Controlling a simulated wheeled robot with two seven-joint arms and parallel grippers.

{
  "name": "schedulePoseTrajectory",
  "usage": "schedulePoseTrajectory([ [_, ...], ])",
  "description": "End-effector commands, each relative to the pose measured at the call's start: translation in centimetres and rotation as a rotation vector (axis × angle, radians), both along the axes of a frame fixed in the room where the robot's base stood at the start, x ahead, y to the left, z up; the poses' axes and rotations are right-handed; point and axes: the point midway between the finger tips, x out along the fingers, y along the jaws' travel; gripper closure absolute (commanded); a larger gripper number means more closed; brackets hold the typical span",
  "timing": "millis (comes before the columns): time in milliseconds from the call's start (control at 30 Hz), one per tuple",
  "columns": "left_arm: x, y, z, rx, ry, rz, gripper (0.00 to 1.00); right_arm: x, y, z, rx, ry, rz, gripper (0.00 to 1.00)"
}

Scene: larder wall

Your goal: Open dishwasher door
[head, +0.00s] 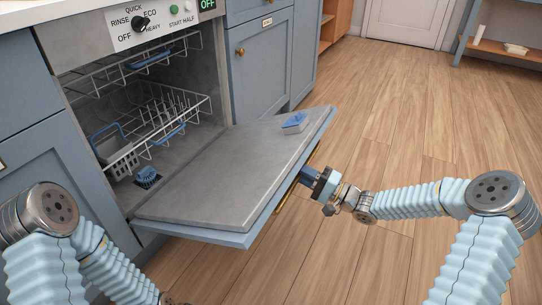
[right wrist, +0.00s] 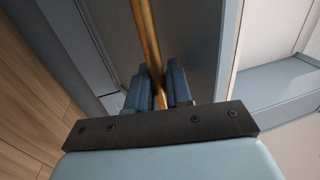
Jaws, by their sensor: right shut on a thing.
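The dishwasher door (head: 235,180) is tilted far down, close to level, with its metal inner face up. A blue detergent cup (head: 294,122) sits on that face. The dishwasher cavity (head: 190,105) stands open behind it. My right gripper (head: 305,176) is at the door's outer side, at the brass bar handle (head: 284,192). In the right wrist view the brass handle (right wrist: 146,40) runs between the two fingers of my right gripper (right wrist: 161,85), which is shut on it. My left arm comes in at the lower left; its gripper is not clearly visible.
Two wire racks show inside, the upper rack (head: 130,65) and the lower rack (head: 165,115), with a grey cutlery basket (head: 118,158). Blue cabinets (head: 265,65) flank the dishwasher. Wooden floor (head: 410,110) to the right is clear. A shelf unit (head: 500,50) stands far right.

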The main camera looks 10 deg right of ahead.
Motion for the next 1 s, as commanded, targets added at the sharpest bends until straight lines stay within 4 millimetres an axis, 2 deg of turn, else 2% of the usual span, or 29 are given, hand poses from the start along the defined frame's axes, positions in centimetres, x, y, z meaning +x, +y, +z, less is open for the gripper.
schedulePoseTrajectory([
  [33,0.0,0.0,-0.8,0.0,-0.001,0.0,0.57,-0.2,-0.8,-1.7,-0.003,0.005,-0.005,1.0],
  [100,0.0,0.0,-1.4,0.0,-0.002,0.0,0.57,-0.6,-1.3,-3.3,-0.001,0.005,-0.002,1.0],
  [500,0.2,0.0,-3.6,0.001,-0.007,0.004,0.57,-1.7,-2.7,-11.2,0.1,-0.075,0.004,1.0],
  [800,0.2,0.0,-3.6,0.001,-0.008,0.004,0.57,-1.9,-3.2,-15.3,0.178,-0.139,-0.001,1.0],
  [1000,0.2,0.0,-3.6,0.001,-0.008,0.004,0.57,-2.0,-3.2,-16.8,0.203,-0.162,0.001,1.0],
])
